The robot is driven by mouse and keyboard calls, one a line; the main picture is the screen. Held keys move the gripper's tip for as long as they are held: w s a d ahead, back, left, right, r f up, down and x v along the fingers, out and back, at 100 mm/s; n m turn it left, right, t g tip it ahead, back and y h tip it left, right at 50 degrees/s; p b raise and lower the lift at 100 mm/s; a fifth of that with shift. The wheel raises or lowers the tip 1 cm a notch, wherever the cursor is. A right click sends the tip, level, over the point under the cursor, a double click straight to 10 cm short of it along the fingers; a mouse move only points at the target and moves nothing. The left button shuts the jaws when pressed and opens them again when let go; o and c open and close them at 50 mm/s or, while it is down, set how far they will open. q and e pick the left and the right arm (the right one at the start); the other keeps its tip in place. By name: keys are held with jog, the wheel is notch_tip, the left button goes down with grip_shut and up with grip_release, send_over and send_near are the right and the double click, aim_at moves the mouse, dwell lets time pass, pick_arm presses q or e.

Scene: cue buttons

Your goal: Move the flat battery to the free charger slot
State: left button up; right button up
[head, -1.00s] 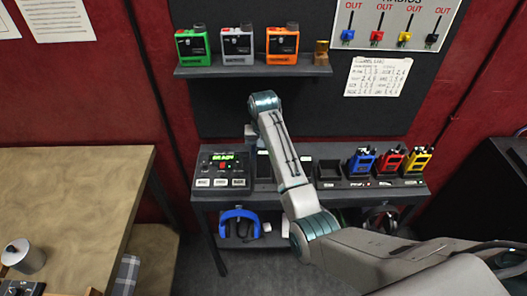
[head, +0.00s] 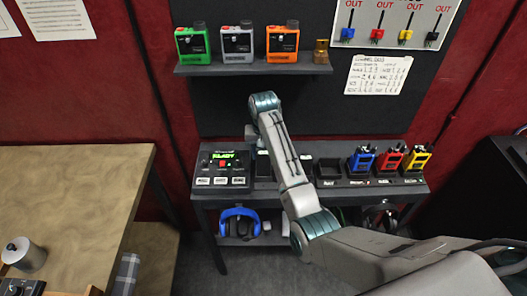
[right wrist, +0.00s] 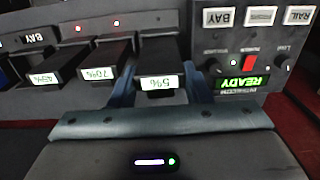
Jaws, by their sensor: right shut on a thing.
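The flat battery is a dark block with a white "5%" label (right wrist: 160,82), which reads upside down in the right wrist view. My right gripper (right wrist: 162,92) is shut on it, with a bluish finger on each side. The battery is at the charger bay beside the control box; I cannot tell whether it is clear of the bay. Two more batteries, labelled 70% (right wrist: 97,72) and 45% (right wrist: 46,77), sit in neighbouring bays. In the head view my right arm hides most of these bays. My left gripper is not in view.
The control box (head: 223,168) with a green READY display stands left of the bays. An empty-looking dark bay (head: 328,168) is right of my arm. A shelf (head: 250,69) with radios hangs above.

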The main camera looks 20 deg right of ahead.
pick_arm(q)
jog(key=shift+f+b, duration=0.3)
pick_arm(e)
jog(key=shift+f, duration=1.25)
jog(key=o, duration=1.1)
jog(key=shift+r, duration=0.15)
